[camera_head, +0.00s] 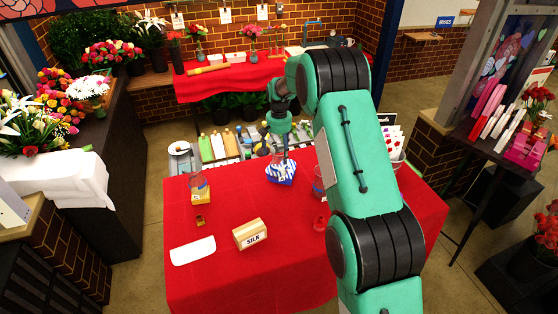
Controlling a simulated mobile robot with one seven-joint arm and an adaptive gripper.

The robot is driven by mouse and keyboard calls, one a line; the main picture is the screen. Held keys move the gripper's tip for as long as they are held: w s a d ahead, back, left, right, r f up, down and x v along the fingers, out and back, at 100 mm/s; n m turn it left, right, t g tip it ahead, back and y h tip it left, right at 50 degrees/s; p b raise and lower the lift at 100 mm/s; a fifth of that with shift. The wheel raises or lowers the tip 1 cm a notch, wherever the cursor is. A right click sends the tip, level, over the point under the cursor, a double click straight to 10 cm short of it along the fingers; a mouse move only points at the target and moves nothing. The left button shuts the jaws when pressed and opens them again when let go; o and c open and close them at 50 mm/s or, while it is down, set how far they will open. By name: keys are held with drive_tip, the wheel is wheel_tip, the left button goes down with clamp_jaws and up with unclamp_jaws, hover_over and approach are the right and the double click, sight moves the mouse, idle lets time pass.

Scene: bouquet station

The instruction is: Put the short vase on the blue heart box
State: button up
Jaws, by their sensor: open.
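The blue heart box (272,173), with blue and white stripes, lies on the red-covered table near its far edge. My gripper (284,153) is open, pointing down just above the box. A clear glass shape with a small pale label (283,177) shows under the gripper at the box; it looks like a small vase standing on it, but whether it touches the fingers is too small to tell. Another clear glass vessel (198,181) stands on a yellow box (202,197) to the left. A third glass vessel (319,181) is partly hidden by my arm. Which one is the short vase is not certain.
On the red table (225,280) are a SILK box (250,234), a white cloth-like sheet (193,251), a small amber item (200,221) and a small red item (320,223). A tray with bottles (218,147) lies beyond. The table's front middle is clear.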

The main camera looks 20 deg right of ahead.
drive_tip(key=shift+r, duration=1.9)
drive_tip(key=shift+r, duration=0.1)
drive_tip(key=s+a+r+n+t, duration=0.1)
drive_tip(key=s+a+r, duration=0.2)
drive_tip(key=s+r, duration=0.95)
drive_tip(key=s+a+r+n+t, duration=0.1)
drive_tip(key=s+a+r+t, duration=0.15)
drive_tip(key=s+r, duration=0.95)
drive_tip(key=s+a+n+t, duration=0.1)
drive_tip(key=s+a, duration=0.1)
drive_tip(key=s, duration=1.3)
drive_tip(key=s+a+r+n+t, duration=0.1)
drive_tip(key=s+a, duration=0.1)
drive_tip(key=s, duration=1.4)
drive_tip(key=shift+a+r+n, duration=0.15)
drive_tip(key=shift+a+n, duration=0.1)
drive_tip(key=shift+n, duration=0.05)
